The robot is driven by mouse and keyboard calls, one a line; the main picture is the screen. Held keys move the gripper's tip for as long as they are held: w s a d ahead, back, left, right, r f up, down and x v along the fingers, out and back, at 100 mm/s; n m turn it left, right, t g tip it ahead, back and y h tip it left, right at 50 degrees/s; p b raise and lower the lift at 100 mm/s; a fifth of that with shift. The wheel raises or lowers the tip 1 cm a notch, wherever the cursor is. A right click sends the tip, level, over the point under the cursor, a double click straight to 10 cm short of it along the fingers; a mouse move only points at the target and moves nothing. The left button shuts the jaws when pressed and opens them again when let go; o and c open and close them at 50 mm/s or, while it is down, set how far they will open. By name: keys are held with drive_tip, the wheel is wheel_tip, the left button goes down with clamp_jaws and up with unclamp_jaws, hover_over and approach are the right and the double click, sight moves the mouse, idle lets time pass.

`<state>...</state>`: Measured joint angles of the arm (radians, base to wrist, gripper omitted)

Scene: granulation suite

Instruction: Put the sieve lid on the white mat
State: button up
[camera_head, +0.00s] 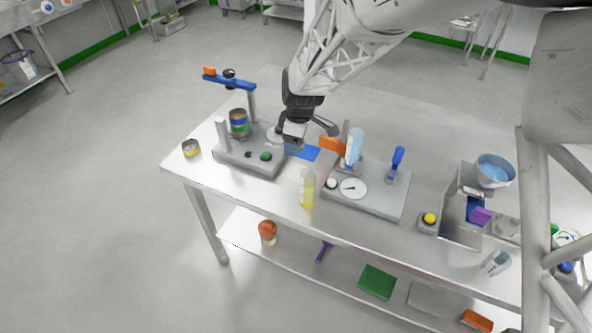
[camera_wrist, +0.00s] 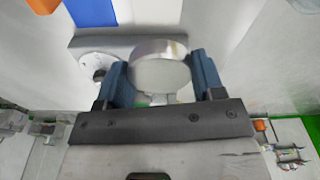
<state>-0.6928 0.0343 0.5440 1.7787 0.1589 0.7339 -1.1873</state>
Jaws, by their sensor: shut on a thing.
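My gripper (camera_wrist: 162,82) is shut on a round, pale metallic disc with a shiny rim, which looks like the sieve lid (camera_wrist: 160,73). The disc sits between the two blue fingers. In the head view my gripper (camera_head: 292,144) is over the right end of the left grey device, and the lid cannot be made out clearly there. I cannot pick out a white mat on the tabletop for certain.
The left grey device (camera_head: 250,160) carries a stack of coloured rings (camera_head: 239,121) under a blue arm. A yellow bottle (camera_head: 307,190) stands at the table's front edge. The right grey device (camera_head: 375,200) bears a dial. A small tin (camera_head: 191,147) stands far left.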

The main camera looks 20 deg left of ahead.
drive_tip(key=shift+d+f, duration=0.1)
drive_tip(key=shift+f, duration=0.05)
hover_over(294, 172)
drive_tip(key=shift+d+f, duration=0.2)
drive_tip(key=shift+f, duration=2.85)
drive_tip(key=shift+f, duration=0.1)
drive_tip(key=shift+f, duration=1.75)
drive_tip(key=shift+f, duration=0.25)
drive_tip(key=o, duration=1)
drive_tip(key=shift+c, duration=0.2)
drive_tip(key=shift+r, duration=0.2)
